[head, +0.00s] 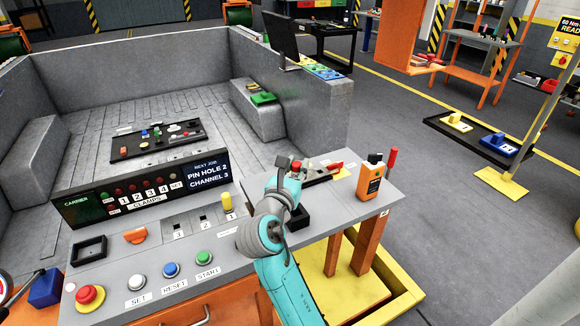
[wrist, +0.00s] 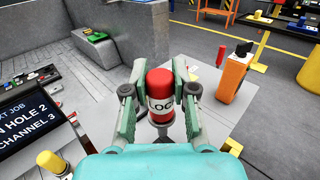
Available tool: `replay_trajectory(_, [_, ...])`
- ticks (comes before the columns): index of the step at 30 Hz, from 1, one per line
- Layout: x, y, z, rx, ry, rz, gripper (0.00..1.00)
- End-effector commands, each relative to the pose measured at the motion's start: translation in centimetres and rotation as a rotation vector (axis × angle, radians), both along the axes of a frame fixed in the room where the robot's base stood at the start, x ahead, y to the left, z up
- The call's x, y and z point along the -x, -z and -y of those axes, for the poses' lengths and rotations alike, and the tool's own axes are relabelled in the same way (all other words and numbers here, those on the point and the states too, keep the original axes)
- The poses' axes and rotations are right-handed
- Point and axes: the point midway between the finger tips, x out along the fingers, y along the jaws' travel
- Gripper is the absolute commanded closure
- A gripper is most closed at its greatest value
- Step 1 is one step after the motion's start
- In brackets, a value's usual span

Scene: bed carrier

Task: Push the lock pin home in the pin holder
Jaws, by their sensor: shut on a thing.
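The lock pin (wrist: 160,88) has a red cap and a white band with partly hidden black letters. In the wrist view it stands between the two fingers of my gripper (wrist: 161,76), which is shut on it. A black block (head: 299,218), perhaps the pin holder, sits partly behind my arm. I cannot tell how deep the pin sits.
A display (head: 208,174) reads PIN HOLE 2, CHANNEL 3. A yellow pin (head: 227,202) stands near hole 1 on the console (head: 215,255). An orange handheld device (head: 369,180) stands at the right, beside a red upright handle (head: 391,158). A dark tray (head: 318,175) lies behind my gripper.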

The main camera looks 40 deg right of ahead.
Motion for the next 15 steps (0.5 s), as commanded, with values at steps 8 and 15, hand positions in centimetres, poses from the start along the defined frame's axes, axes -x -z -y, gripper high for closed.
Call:
replay_trajectory(8, [0.0,0.4,-0.1,0.001,-0.001,-0.002,1.0])
replay_trajectory(15, [-0.1,2.4,-0.1,0.0,-0.002,-0.002,1.0])
